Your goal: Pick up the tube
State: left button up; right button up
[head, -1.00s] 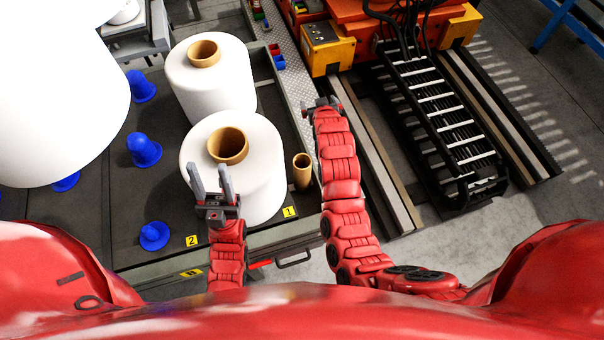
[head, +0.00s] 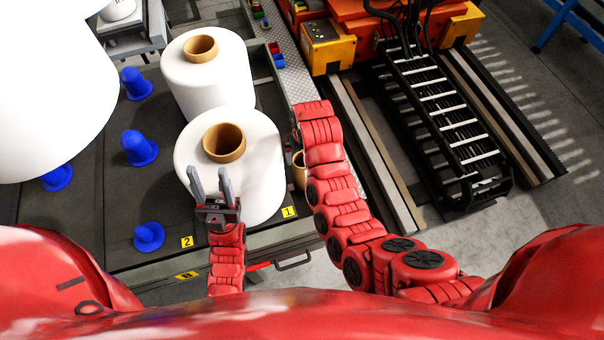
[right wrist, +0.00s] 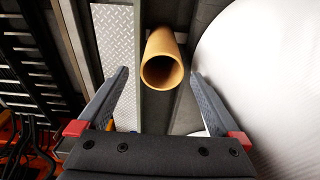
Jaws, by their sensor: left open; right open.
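The tube (head: 299,171) is a brown cardboard cylinder standing beside the near white bobbin, partly hidden in the head view by my right arm. In the right wrist view the tube (right wrist: 162,62) shows its open end, ahead of and between the fingers of my right gripper (right wrist: 160,98). That gripper is open and empty, with a gap to the tube. In the head view the right gripper is hidden behind its own arm. My left gripper (head: 212,184) is open and empty, in front of the near bobbin (head: 258,165) as seen from the head.
A second white bobbin (head: 208,82) stands behind the near one, and a large white one (head: 45,90) fills the upper left. Several blue pegs (head: 138,147) stand on the dark cart (head: 110,205). An orange machine (head: 365,35) and a black cable track (head: 435,110) lie right.

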aim_at(302, 166)
jog(key=f, duration=0.2)
jog(key=f+p, duration=0.1)
jog(key=f, duration=0.3)
jog(key=shift+w+a+f+p, duration=0.1)
jog(key=shift+w+a+p, duration=0.15)
jog(key=shift+w+p, duration=0.1)
jog(key=shift+w+f, duration=0.2)
jog(key=shift+f, duration=1.25)
jog(key=shift+a, duration=0.1)
jog(key=c, duration=1.3)
jog(key=shift+r, duration=0.15)
